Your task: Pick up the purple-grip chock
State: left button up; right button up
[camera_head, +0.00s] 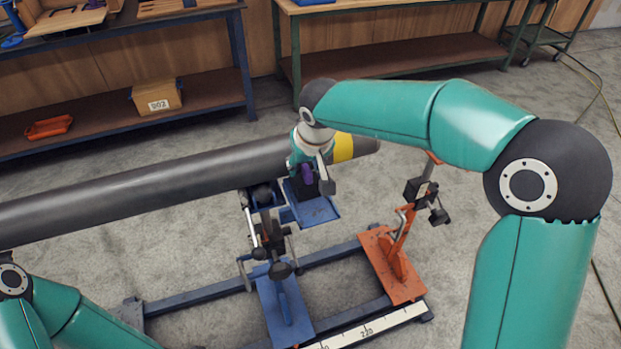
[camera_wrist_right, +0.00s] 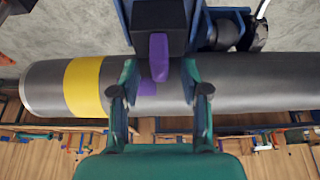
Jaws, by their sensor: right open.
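The purple-grip chock is a dark block with a purple grip (camera_wrist_right: 158,55). In the head view the chock (camera_head: 306,178) is on a small blue tray (camera_head: 316,213) beside the grey pipe (camera_head: 150,188). My right gripper (camera_wrist_right: 159,68) is open, with one finger on each side of the purple grip, apart from it in the wrist view. A smaller purple patch shows just below the grip there. In the head view my right gripper (camera_head: 314,170) is above the tray and partly covers the chock. My left arm shows at bottom left, its gripper out of view.
The pipe runs close behind the tray and has a yellow band (camera_head: 344,147) near its right end. A blue clamp stand (camera_head: 284,305) and an orange stand (camera_head: 393,265) are in front, on a blue rail frame. Workbenches stand at the back.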

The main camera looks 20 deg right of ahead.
jog(key=shift+w+f, duration=0.2)
jog(key=shift+f, duration=0.3)
jog(key=shift+s, duration=0.1)
grip_shut()
